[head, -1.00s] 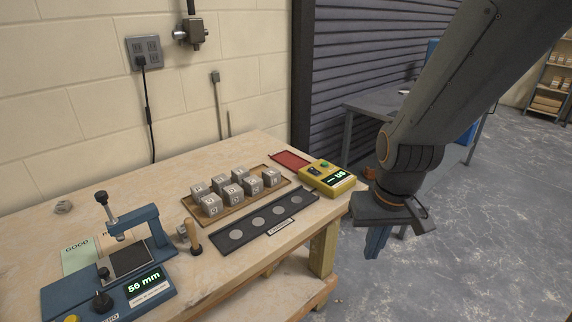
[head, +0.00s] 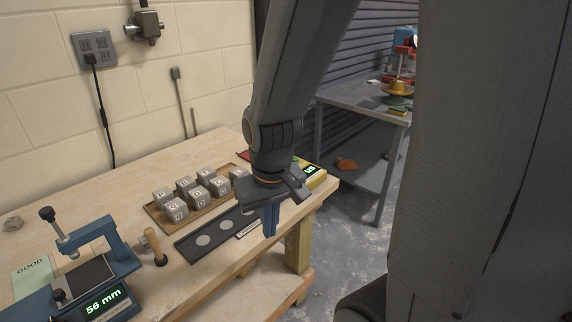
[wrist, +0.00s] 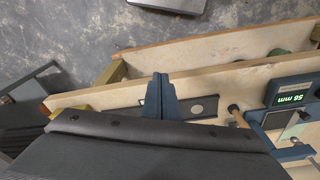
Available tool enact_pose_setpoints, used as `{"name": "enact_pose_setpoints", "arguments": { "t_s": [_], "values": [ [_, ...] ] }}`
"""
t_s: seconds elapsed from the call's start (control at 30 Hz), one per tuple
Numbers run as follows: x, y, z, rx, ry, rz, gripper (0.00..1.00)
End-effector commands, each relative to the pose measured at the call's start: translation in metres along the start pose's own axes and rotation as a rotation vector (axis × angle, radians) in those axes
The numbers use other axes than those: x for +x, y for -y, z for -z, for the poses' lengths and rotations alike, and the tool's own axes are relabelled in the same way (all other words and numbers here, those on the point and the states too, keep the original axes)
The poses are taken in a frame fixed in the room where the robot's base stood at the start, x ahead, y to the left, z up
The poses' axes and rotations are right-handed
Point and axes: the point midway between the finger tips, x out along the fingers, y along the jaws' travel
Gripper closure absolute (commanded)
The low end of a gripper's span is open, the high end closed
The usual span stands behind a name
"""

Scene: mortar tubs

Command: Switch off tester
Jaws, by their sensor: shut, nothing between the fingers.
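The yellow tester (head: 316,175) lies at the far right end of the workbench. Its display is lit green, and my arm hides most of its left part, including its buttons. My gripper (head: 270,222) is shut and empty, pointing down in front of the black strip and the bench's front edge in the head view. Its blue fingers (wrist: 163,97) are together in the wrist view. Contact with the bench or tester is not visible. A blue gauge (head: 108,301) with a lit "56 mm" display stands at the bench's near left.
A black strip with round discs (head: 190,248) lies in front. A wooden-handled tool (head: 154,243) stands beside the gauge. A grey table (head: 338,98) with items stands behind. Floor shows right of the bench.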

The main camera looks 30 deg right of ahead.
Motion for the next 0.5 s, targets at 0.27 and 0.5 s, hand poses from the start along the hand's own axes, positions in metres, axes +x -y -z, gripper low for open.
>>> {"name": "enact_pose_setpoints", "arguments": {
  "t_s": [0.27, 0.5],
  "values": [
    [0.038, -0.088, 0.105, -0.026, -0.301, -0.095, 1.00],
    [0.062, -0.182, 0.203, -0.128, -0.715, -0.087, 1.00]
  ]
}}
